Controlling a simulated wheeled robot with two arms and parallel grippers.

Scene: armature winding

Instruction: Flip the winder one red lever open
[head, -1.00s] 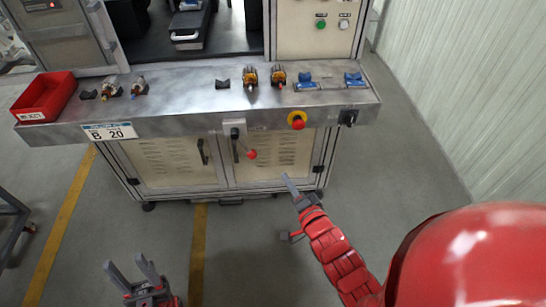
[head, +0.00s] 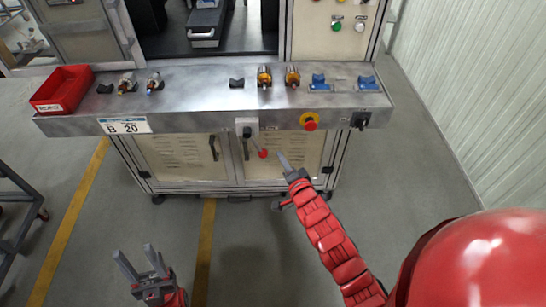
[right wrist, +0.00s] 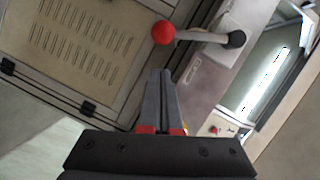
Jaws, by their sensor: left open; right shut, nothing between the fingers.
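The winder's lever is a grey rod with a red ball knob (head: 263,154). It hangs from a pivot on a light plate (head: 246,127) at the front of the bench, slanting down to the right. In the right wrist view the red knob (right wrist: 163,32) is just beyond my fingertips, with the rod running right to a black pivot (right wrist: 236,39). My right gripper (head: 283,158) is shut and empty, a little right of the knob; it also shows in the right wrist view (right wrist: 161,74). A gap seems to remain between them. My left gripper (head: 137,255) is open and empty, low over the floor.
The metal bench (head: 200,90) carries a red bin (head: 62,90), several armatures and blue holders (head: 320,84). A red emergency button (head: 310,121) and a black switch (head: 360,120) sit on its front edge, right of the lever. The floor before the cabinet is clear.

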